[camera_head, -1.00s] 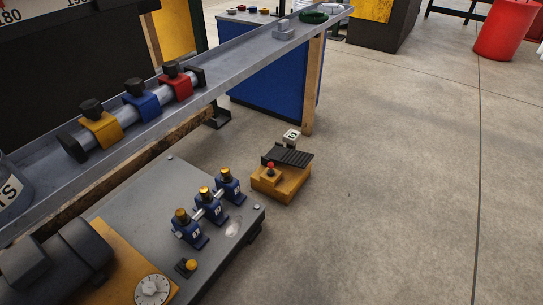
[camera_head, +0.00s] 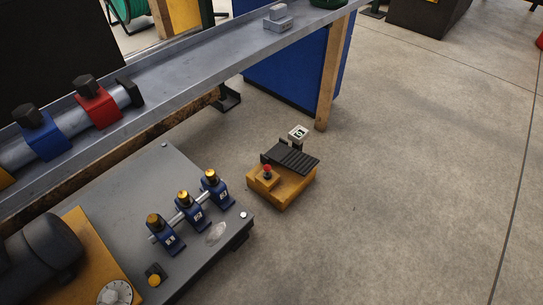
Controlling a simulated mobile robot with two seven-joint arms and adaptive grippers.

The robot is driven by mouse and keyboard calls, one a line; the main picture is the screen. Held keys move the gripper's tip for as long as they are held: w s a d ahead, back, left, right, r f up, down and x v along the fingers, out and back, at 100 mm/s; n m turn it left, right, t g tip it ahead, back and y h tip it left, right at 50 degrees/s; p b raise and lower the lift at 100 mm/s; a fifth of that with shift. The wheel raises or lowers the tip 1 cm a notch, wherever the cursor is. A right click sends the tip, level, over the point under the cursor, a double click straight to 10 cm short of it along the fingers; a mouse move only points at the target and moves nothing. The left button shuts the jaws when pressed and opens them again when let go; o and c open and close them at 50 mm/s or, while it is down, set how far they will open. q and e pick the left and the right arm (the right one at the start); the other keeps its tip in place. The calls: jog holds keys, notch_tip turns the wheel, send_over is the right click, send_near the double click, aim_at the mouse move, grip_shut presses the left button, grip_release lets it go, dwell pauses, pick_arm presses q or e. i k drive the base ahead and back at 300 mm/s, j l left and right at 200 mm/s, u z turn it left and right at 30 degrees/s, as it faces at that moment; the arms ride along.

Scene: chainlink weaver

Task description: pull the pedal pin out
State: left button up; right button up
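A foot pedal with a yellow base (camera_head: 284,194) and a black ribbed plate (camera_head: 291,158) sits on the concrete floor, near the middle of the head view. A small red knob (camera_head: 267,169) stands on a raised yellow block at its left side; it looks like the head of the pedal pin, which seems to be seated in the block. A small white tag with a dark mark (camera_head: 298,132) stands behind the plate. Neither of my grippers is in view.
A grey machine bed (camera_head: 150,190) with several blue clamps (camera_head: 190,211), a yellow button (camera_head: 154,281) and a white dial (camera_head: 115,293) lies left of the pedal. A long metal shelf (camera_head: 190,75) with a wooden leg (camera_head: 329,85) runs behind. Floor right of the pedal is clear.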

aim_at(267, 168)
jog(key=i+l+u, duration=0.1)
jog(key=l, duration=0.25)
jog(key=i+l, duration=0.35)
jog(key=i+l+u, duration=0.15)
jog(key=l, duration=0.2)
jog(key=i+l, duration=0.25)
jog(key=i+l+u, duration=0.15)
jog(key=l, duration=0.35)
